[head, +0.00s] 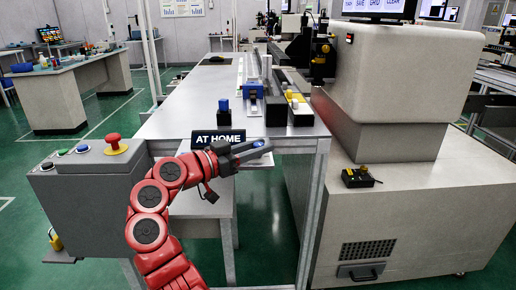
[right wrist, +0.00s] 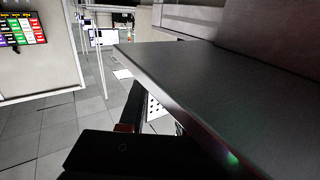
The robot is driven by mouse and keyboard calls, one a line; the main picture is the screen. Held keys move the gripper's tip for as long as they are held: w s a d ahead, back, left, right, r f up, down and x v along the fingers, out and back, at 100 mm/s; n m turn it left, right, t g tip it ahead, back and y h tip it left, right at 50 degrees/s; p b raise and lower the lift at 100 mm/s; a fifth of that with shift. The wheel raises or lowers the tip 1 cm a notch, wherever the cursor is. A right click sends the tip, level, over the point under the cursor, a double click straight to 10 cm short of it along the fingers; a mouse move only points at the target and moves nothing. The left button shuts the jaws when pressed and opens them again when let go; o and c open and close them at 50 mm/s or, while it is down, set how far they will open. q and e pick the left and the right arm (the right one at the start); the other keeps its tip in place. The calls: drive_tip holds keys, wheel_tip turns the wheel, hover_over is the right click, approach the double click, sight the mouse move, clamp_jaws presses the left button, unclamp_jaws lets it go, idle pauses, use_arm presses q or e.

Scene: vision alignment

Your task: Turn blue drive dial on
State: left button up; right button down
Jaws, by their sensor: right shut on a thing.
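A blue knob on a dark base (head: 224,106) stands near the front left of the metal bench; I cannot tell for sure that it is the drive dial. A larger blue block (head: 253,91) sits behind it on a rail.
The metal bench (head: 180,122) has an "AT HOME" sign (head: 217,139) at its front edge, beside my right gripper. A grey control box (head: 90,195) with coloured buttons is at left. A large beige machine (head: 400,85) blocks the right. Green floor is free farther left.

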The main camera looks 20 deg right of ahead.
drive_tip(key=c, duration=0.6)
unclamp_jaws()
drive_tip(key=shift+d, duration=0.1)
drive_tip(key=p+v, duration=0.1)
drive_tip(key=v, duration=1.6)
drive_tip(key=shift+a+p, duration=0.25)
drive_tip(key=shift+p, duration=0.05)
drive_tip(key=shift+s, duration=0.1)
